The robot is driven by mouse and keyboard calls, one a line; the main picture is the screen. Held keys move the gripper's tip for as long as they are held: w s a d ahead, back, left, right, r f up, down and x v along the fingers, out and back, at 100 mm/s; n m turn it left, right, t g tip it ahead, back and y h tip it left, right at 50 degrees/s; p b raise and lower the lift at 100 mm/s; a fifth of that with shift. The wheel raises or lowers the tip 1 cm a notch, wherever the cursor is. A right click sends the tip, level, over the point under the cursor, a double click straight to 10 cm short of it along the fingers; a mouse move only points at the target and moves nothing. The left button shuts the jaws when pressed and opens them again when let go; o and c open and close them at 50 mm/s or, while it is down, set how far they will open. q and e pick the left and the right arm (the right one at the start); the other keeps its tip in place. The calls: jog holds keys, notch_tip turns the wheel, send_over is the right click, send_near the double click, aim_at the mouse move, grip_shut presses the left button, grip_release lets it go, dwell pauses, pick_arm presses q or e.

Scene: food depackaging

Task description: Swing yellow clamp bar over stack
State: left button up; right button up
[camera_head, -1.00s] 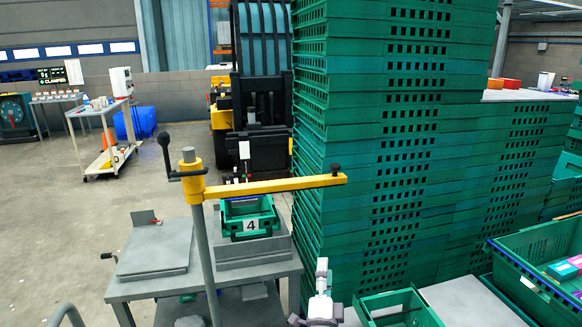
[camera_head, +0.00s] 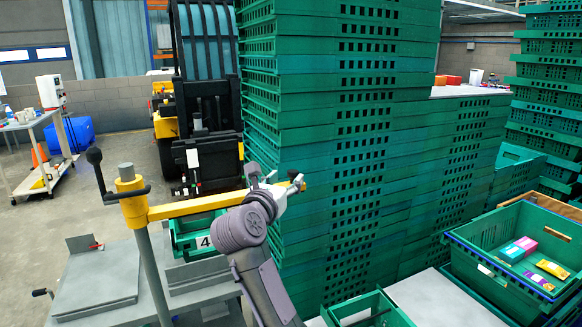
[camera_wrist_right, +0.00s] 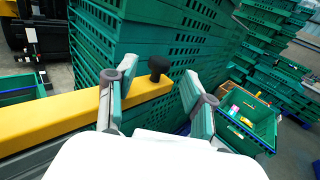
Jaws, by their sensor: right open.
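The yellow clamp bar (camera_head: 185,208) reaches right from an upright grey post (camera_head: 151,270), with a black handle (camera_head: 95,157) at its left. The bar (camera_wrist_right: 45,122) runs off to the left there. I cannot tell whether a finger touches it. My left gripper is out of view.
A tall stack of green crates (camera_head: 340,150) stands right behind the bar's end. A green crate (camera_head: 480,262) with colourful packages is at the right. A forklift (camera_head: 205,110) stands behind the grey table (camera_head: 100,285). Open floor lies at the left.

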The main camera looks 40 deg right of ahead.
aim_at(291, 174)
jog(key=p+x, duration=0.1)
jog(key=x, duration=0.4)
jog(key=shift+w+d, duration=0.1)
jog(key=shift+d, duration=0.1)
grip_shut()
